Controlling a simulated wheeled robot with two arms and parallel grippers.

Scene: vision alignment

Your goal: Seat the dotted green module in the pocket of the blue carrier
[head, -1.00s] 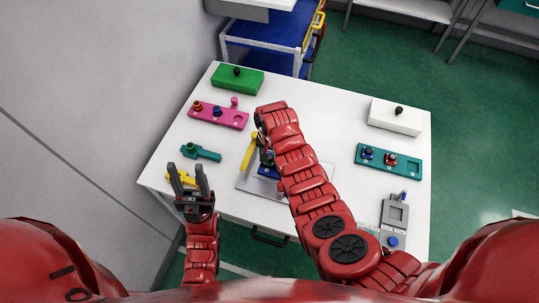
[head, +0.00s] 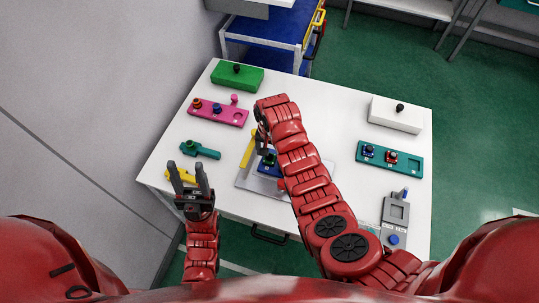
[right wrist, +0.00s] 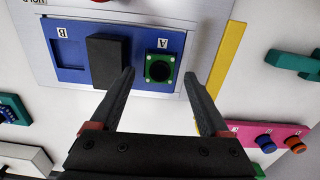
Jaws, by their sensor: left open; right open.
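The blue carrier (head: 264,170) sits on a grey plate in the middle of the table. In the right wrist view, the carrier (right wrist: 72,28) has an empty square recess by label B, a black block in its middle and the green module (right wrist: 159,68) by label A. The module has pale dots at its corners and a dark round centre. It appears to lie in the recess at A; its depth is unclear. My right gripper (right wrist: 159,73) is open, its fingertips apart on either side of the module in the picture, not touching it. My left gripper (head: 186,165) is open and empty at the table's left front.
A yellow bar (head: 248,149) lies along the plate's left side. A pink holder (head: 218,111), a green box (head: 237,77) and a teal piece (head: 200,150) stand left. A white box (head: 395,115), a teal holder (head: 389,159) and a grey device (head: 395,216) stand right.

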